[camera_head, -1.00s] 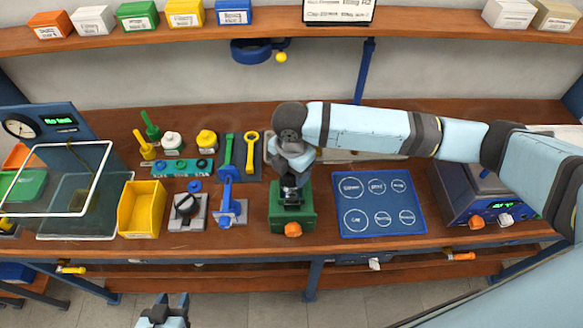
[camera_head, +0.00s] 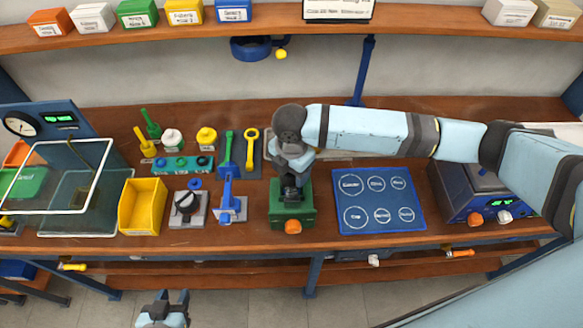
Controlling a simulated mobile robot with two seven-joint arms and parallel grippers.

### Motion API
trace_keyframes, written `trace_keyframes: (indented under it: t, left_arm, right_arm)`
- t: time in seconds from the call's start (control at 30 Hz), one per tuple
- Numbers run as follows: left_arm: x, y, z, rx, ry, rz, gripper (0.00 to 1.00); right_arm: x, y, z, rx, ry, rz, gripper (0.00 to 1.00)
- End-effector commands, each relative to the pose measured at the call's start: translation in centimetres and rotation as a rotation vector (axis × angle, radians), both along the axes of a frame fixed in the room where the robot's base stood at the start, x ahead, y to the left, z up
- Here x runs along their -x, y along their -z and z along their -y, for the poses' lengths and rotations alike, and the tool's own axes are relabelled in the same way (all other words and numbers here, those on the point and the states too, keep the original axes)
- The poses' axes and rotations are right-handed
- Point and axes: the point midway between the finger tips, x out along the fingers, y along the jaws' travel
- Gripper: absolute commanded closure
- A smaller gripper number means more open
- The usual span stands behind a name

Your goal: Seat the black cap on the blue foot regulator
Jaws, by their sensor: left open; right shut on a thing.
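My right gripper (camera_head: 290,192) points down over a green fixture (camera_head: 291,217) with an orange knob on its front. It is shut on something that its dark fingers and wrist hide. I cannot see whether that is the black cap, nor make out the blue foot regulator under it. A blue upright part (camera_head: 228,190) stands on another grey block between that and the green fixture. My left gripper (camera_head: 163,300) is open and empty at the bottom edge, in front of the bench.
A yellow bin (camera_head: 142,207) stands left of the grey block, beside a clear-walled box (camera_head: 75,200). Several coloured tools and knobs stand behind.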

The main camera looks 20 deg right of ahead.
Motion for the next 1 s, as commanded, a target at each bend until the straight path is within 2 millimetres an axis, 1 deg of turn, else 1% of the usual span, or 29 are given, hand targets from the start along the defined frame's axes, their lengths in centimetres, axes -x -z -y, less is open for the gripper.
trace_keyframes:
  t: [0.23,0.57,0.6,0.67,0.7,0.73,0.9,0.97,1.0]
  left_arm:
    - [0.01,-0.15,0.0,0.0,0.0,0.0,0.57]
    - [0.01,-0.14,0.02,0.0,0.0,0.0,0.57]
    - [0.01,-0.14,0.02,0.0,0.0,0.0,0.57]
    - [0.02,-0.13,0.01,0.0,0.0,0.0,0.57]
    - [0.01,-0.14,0.02,0.0,0.0,0.0,0.57]
    - [0.02,-0.13,0.01,0.0,0.0,-0.001,0.57]
    - [0.02,-0.13,0.01,0.0,0.0,-0.001,0.57]
    - [0.02,-0.12,0.01,0.0,0.0,-0.001,0.57]
    - [0.02,-0.12,0.01,0.0,0.0,-0.001,0.57]
  right_arm:
    - [-0.02,0.54,0.0,0.001,-0.001,0.001,0.65]
    - [-0.01,0.62,0.0,0.001,-0.001,0.001,0.65]
    - [-0.01,0.61,-0.01,0.0,-0.001,0.0,0.35]
    - [-0.01,0.61,-0.01,0.0,-0.001,0.0,0.21]
    - [-0.01,0.61,-0.01,0.0,-0.001,0.0,0.12]
    - [-0.01,0.61,-0.01,0.0,-0.001,0.0,0.1]
    - [0.0,0.62,0.0,0.0,-0.001,0.0,0.1]
    - [0.0,0.64,0.0,0.0,-0.001,0.0,0.0]
    - [0.0,0.64,0.0,0.0,-0.001,0.0,0.0]
